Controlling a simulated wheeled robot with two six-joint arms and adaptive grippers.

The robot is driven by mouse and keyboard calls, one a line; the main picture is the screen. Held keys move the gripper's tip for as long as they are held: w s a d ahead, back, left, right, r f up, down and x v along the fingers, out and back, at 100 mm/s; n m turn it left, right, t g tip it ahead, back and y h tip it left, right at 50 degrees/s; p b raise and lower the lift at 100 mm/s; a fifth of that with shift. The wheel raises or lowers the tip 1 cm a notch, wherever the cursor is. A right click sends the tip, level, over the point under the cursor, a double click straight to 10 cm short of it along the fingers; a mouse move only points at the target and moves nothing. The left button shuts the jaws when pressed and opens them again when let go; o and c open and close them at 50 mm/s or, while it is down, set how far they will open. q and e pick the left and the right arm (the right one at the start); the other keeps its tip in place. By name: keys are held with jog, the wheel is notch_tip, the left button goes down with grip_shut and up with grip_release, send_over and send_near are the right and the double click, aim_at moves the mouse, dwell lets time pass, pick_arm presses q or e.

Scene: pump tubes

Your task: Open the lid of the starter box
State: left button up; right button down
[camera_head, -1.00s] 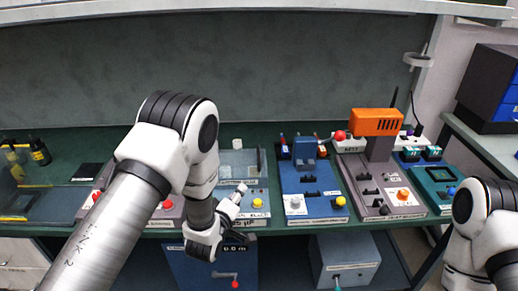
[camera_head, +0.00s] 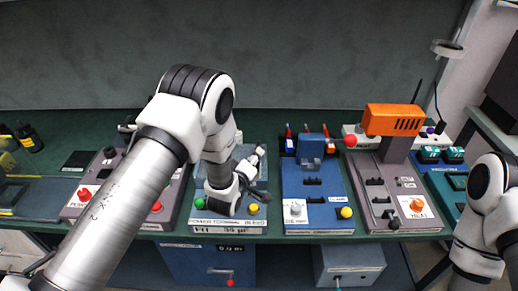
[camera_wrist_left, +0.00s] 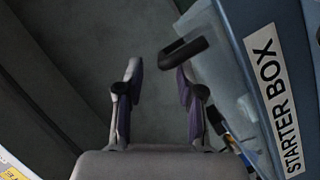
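The starter box (camera_wrist_left: 274,85) shows at the right of the left wrist view as a blue-grey panel with a white "STARTER BOX" label. A clear cover (camera_wrist_left: 210,50) lies beside the label, with a black handle (camera_wrist_left: 183,52) at its edge. My left gripper (camera_wrist_left: 158,72) is open and empty. The handle is at its right fingertip; I cannot tell whether they touch. In the head view my left gripper (camera_head: 260,170) is low over a grey-blue box (camera_head: 228,229) with green and yellow buttons, and my arm hides part of it. My right gripper is out of view.
A blue unit (camera_head: 313,207) and a grey unit with an orange block (camera_head: 393,121) stand to the right. A grey unit with red buttons (camera_head: 110,190) stands under my left arm. The green bench (camera_head: 100,126) is clear behind it.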

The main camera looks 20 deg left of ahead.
pick_arm(q)
jog(key=x, duration=0.4)
jog(key=shift+w+f, duration=0.25)
jog(key=shift+f, duration=0.1)
jog(key=shift+s+r, duration=0.2)
jog(key=shift+s, duration=0.05)
jog(key=shift+c, duration=1)
grip_shut()
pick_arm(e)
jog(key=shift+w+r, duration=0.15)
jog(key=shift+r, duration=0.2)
pick_arm(q)
jog(key=shift+r, duration=0.1)
